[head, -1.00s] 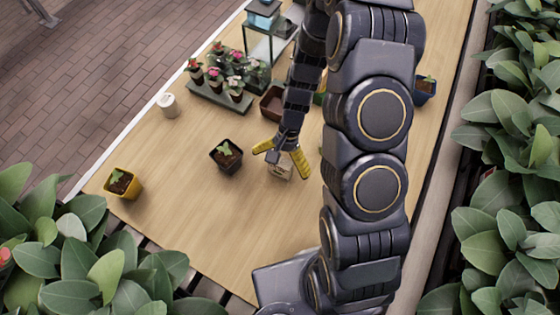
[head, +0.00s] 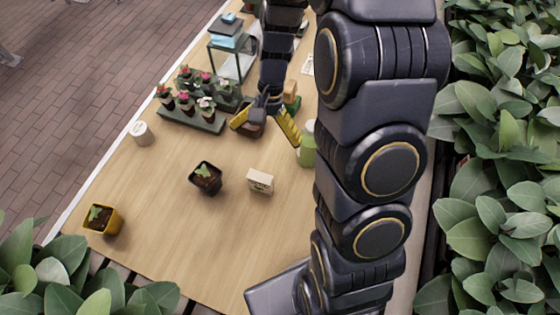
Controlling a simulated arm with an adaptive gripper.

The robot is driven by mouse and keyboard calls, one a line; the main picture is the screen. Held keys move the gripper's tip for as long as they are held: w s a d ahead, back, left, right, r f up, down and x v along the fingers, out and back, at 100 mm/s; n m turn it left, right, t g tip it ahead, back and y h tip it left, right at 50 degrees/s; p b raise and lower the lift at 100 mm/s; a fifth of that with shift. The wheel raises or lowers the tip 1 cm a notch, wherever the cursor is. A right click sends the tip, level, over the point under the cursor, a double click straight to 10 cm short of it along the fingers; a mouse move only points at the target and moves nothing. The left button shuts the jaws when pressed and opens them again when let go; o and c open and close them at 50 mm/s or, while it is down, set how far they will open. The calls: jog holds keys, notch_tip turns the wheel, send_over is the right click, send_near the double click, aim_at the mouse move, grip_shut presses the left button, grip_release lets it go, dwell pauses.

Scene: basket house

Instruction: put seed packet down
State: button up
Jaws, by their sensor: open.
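The seed packet (head: 260,182) is a small cream-coloured box with dark print on its front. It stands upright on the wooden table (head: 170,235), right of a black pot with a seedling (head: 206,178). My gripper (head: 268,136) has yellow fingers spread wide apart. It is open and empty, beyond the packet and apart from it. The fingers lie in front of part of a brown container (head: 252,128), and the right finger reaches close to a green cylindrical object (head: 307,152) in the picture.
A tray of several flowering pots (head: 193,120) and a shelf stand (head: 232,62) are at the back left. A white cup (head: 141,133) stands near the left edge and a yellow pot (head: 103,219) at the front left. The front middle is clear.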

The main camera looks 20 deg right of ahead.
jog(key=s+a+r+n+h, duration=0.1)
jog(key=s+r+n, duration=0.3)
jog(key=s+r, duration=0.3)
jog(key=s+a+r+n+t+h, duration=0.1)
jog(key=s+r+n+h, duration=0.1)
jog(key=s+r+n, duration=0.2)
jog(key=s+r, duration=0.3)
jog(key=s, duration=0.4)
jog(key=shift+s+r+t, duration=0.15)
jog(key=shift+s+t, duration=0.15)
